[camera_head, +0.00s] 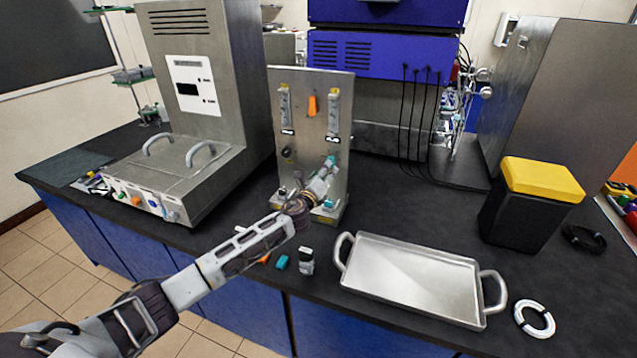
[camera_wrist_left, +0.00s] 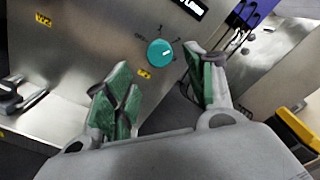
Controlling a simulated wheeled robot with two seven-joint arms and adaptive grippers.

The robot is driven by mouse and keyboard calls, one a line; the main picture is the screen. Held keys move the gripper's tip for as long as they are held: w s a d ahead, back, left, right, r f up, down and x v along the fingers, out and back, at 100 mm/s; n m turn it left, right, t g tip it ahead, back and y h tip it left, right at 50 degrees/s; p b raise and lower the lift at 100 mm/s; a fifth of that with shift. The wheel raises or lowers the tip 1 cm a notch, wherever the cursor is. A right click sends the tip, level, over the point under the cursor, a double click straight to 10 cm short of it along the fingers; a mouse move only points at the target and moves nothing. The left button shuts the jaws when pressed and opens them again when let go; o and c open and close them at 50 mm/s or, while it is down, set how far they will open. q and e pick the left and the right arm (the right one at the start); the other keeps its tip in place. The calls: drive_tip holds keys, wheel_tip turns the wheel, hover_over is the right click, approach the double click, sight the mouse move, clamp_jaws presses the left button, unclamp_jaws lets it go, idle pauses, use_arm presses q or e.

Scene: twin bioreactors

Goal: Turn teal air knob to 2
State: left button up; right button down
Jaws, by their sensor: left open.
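The teal air knob (camera_wrist_left: 160,52) is on the steel panel, with small dial marks around it. A short white mark shows on its face, right of centre, but its exact setting is too small to read surely. My left gripper (camera_wrist_left: 160,66) is open, its green-padded fingers below the knob to either side, with no clear contact. In the head view, my left gripper (camera_head: 324,178) is in front of the lower right of the upright steel panel (camera_head: 308,140). A teal spot (camera_head: 330,161) shows by the fingertips, partly hidden. My right gripper is out of view.
A steel tray (camera_head: 410,275) lies on the bench right of my arm. A small bottle (camera_head: 306,262) and a teal block (camera_head: 282,262) lie near the front edge. A large steel unit (camera_head: 190,160) stands left, and a black bin with a yellow lid (camera_head: 543,180) right.

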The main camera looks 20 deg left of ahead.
use_arm(q)
drive_tip(key=shift+s+a, duration=0.1)
drive_tip(key=shift+s, duration=2.35)
